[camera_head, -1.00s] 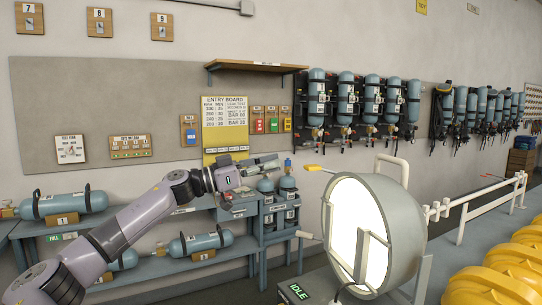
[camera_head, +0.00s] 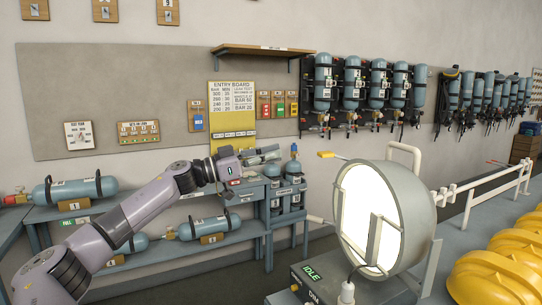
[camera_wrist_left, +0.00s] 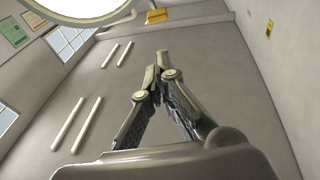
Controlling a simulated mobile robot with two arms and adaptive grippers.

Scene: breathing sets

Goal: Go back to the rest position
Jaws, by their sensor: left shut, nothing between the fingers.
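My left arm comes in from the left in the head view, and its gripper (camera_head: 262,156) is stretched out in front of the shelf with the cylinders. In the left wrist view the gripper (camera_wrist_left: 158,62) has its two fingers drawn together at the tips, with nothing between them. It is in the air and touches nothing that I can see. My right gripper is not in either view.
A round lit lamp (camera_head: 385,218) stands on a bench to the right of my left gripper. Blue cylinders (camera_head: 75,190) lie on the shelf at left. Breathing sets (camera_head: 350,85) hang on the wall. Yellow helmets (camera_head: 500,270) lie at the lower right. An entry board (camera_head: 232,110) hangs behind the gripper.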

